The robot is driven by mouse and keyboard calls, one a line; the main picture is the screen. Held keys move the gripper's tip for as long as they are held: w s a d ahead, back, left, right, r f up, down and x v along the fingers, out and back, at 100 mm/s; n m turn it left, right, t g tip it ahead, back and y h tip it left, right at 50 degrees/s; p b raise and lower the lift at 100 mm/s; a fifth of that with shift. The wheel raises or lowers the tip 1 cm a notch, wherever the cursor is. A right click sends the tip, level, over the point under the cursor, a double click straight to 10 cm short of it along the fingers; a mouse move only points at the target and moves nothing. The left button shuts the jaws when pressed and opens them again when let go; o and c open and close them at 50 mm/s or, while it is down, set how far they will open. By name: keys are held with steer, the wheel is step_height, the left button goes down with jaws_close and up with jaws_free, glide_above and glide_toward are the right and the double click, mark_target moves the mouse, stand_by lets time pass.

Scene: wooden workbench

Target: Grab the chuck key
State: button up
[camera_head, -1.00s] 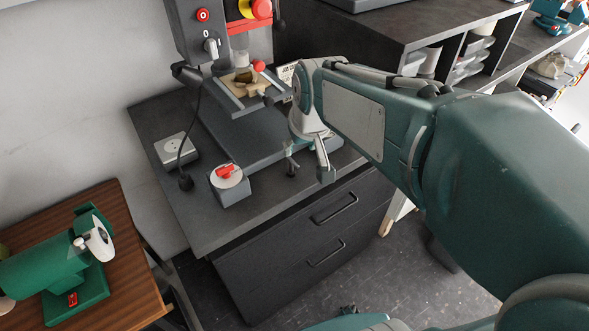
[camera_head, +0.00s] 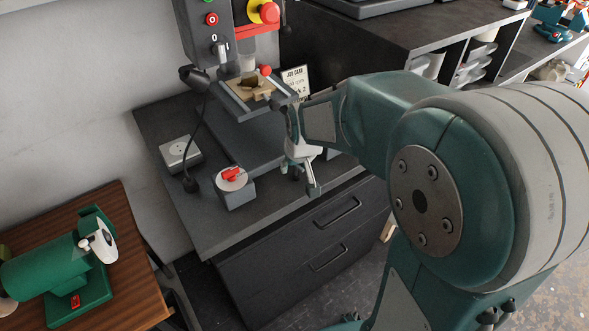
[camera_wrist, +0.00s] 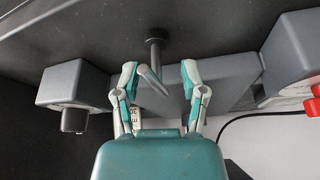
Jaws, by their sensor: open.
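The chuck key (camera_wrist: 155,50) shows in the wrist view as a dark grey shaft with a slanting lighter crossbar, standing on the dark bench top. In the head view only a small dark part of the chuck key (camera_head: 296,174) shows near the bench's front edge, partly hidden by my fingers. My gripper (camera_wrist: 159,74) is open, its two teal-and-white fingers on either side of the crossbar with a gap visible at each side. In the head view my gripper (camera_head: 303,174) points down at the same spot. I cannot tell whether either finger touches the key.
The drill press base (camera_head: 247,140) stands just behind. A job card (camera_head: 294,79) stands behind. In the wrist view, a grey box with a knob (camera_wrist: 72,82) is left.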

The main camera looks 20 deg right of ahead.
steer(key=shift+d+f, duration=0.1)
steer(key=shift+f, duration=0.1)
jaws_close()
steer(key=shift+w+r, duration=0.1)
steer(key=shift+r, duration=0.45)
step_height(320, 180, up, 2)
steer(key=shift+r, duration=0.25)
steer(key=s+r, duration=0.9)
steer(key=s, duration=0.5)
steer(key=shift+d+r, duration=0.25)
steer(key=shift+d, duration=0.1)
